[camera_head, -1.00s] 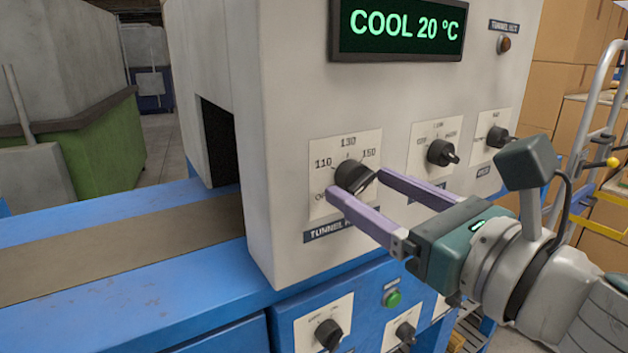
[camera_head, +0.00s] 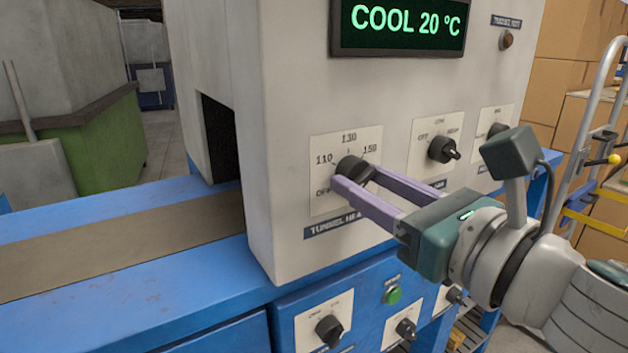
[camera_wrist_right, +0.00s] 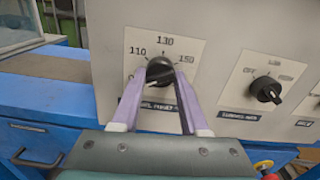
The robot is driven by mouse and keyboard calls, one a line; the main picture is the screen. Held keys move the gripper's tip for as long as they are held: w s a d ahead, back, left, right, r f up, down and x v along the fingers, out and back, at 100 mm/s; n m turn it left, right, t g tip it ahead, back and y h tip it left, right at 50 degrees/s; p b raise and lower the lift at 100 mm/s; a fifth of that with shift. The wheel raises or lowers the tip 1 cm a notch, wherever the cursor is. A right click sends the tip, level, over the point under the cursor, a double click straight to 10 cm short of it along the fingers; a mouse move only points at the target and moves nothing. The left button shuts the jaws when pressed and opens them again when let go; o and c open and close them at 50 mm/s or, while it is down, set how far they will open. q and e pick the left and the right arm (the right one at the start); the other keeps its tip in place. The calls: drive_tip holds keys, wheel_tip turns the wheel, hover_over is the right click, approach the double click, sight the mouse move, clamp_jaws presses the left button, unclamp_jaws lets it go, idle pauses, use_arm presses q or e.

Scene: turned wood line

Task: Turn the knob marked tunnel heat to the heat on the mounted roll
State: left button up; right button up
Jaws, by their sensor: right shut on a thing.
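The tunnel heat knob (camera_head: 351,167) is a black dial on a white plate (camera_head: 326,202) marked OFF, 110, 130 and 150, on the grey machine front. My right gripper (camera_head: 356,184) is shut on this knob, with its purple fingers on either side. The knob (camera_wrist_right: 159,71) also shows between the fingertips (camera_wrist_right: 158,84) in the right wrist view. I cannot clearly tell where its pointer is set. The display (camera_head: 400,27) reads COOL 20 °C. The mounted roll is not identifiable in these views. My left gripper is not in view.
Two more black knobs (camera_head: 443,150) (camera_head: 497,131) sit to the right on the same front. Below are a green button (camera_head: 392,295) and lower knobs (camera_head: 329,330). A conveyor belt (camera_head: 120,244) on a blue frame runs left from the tunnel opening (camera_head: 219,140).

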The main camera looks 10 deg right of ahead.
clamp_jaws()
